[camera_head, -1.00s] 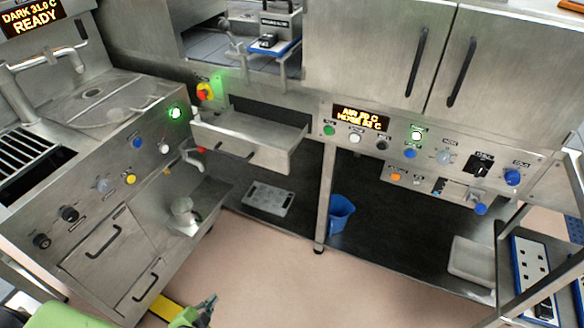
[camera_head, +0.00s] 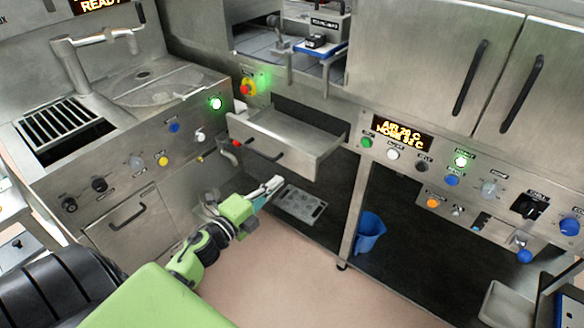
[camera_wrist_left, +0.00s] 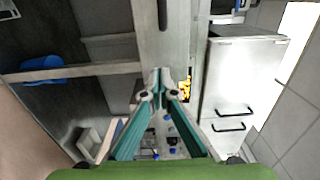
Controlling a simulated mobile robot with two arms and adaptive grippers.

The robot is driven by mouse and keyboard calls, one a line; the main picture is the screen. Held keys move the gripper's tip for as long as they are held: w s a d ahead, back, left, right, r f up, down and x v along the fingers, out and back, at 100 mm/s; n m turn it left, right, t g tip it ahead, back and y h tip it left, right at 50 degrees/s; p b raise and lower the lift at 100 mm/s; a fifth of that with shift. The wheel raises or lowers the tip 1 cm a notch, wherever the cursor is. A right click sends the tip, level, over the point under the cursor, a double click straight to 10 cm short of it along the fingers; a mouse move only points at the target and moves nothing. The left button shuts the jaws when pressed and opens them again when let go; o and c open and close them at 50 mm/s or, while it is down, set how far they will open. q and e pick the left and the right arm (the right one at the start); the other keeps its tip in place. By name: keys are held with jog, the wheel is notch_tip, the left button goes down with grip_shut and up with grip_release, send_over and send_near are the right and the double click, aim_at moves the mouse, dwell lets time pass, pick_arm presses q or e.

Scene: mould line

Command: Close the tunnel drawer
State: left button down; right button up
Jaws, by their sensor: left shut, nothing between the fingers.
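The tunnel drawer (camera_head: 290,132) is a shallow steel tray pulled out from under the tunnel opening in the head view. Its front panel faces me and carries a dark bar handle (camera_head: 264,151). My left gripper (camera_head: 277,183) is shut and empty. In the head view it appears just below the drawer front; I cannot tell the exact gap, but I see no clear contact. In the left wrist view its teal fingers (camera_wrist_left: 160,76) meet at the tips with nothing between them. I cannot make out the drawer surely in that view. My right gripper is out of view.
A post (camera_head: 353,220) stands right of the drawer, with a blue bucket (camera_head: 370,232) beside it. A grey tray (camera_head: 300,204) lies low under the drawer. A control panel with knobs (camera_head: 175,128) is at left. The floor in front (camera_head: 290,265) is clear.

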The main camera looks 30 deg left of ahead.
aim_at(297, 165)
pick_arm(q)
jog(key=w, duration=0.5)
jog(key=w+p, duration=0.1)
jog(key=w, duration=0.1)
jog(key=shift+w+d, duration=0.2)
jog(key=shift+d, duration=0.1)
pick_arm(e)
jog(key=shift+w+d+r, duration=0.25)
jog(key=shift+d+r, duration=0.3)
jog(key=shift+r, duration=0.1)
